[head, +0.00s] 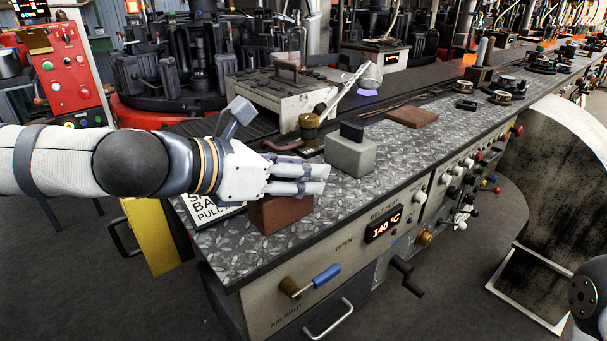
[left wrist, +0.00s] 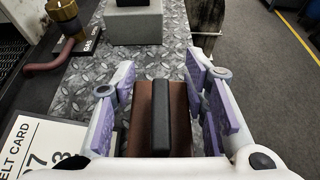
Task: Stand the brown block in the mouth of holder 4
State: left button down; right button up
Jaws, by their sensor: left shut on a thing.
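The brown block (head: 281,213) is at the near left end of the metal worktop, below my left gripper (head: 312,180). In the left wrist view the brown block (left wrist: 180,120) has a black bar along its top and lies between the purple-padded fingers of my left gripper (left wrist: 165,105). The left gripper is shut on it. Fingers hide its upper part in the head view, and I cannot tell whether it touches the worktop. I cannot make out a holder marked 4. My right gripper is out of view.
A grey block (head: 350,156) with a black top stands just beyond, also in the left wrist view (left wrist: 135,27). A flat brown slab (head: 412,117) lies farther right. A printed card (left wrist: 40,145) lies beside the gripper.

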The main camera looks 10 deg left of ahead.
pick_arm(q)
jog(key=shift+s+d+r, duration=0.2)
jog(key=shift+s+r, duration=0.05)
jog(key=shift+s, duration=0.25)
jog(key=shift+w+a+f, duration=0.1)
jog(key=shift+w+f, duration=0.15)
jog(key=shift+w, duration=0.05)
jog(key=c, duration=0.9)
grip_release()
jog(key=shift+s+r, duration=0.1)
jog(key=shift+c, duration=0.2)
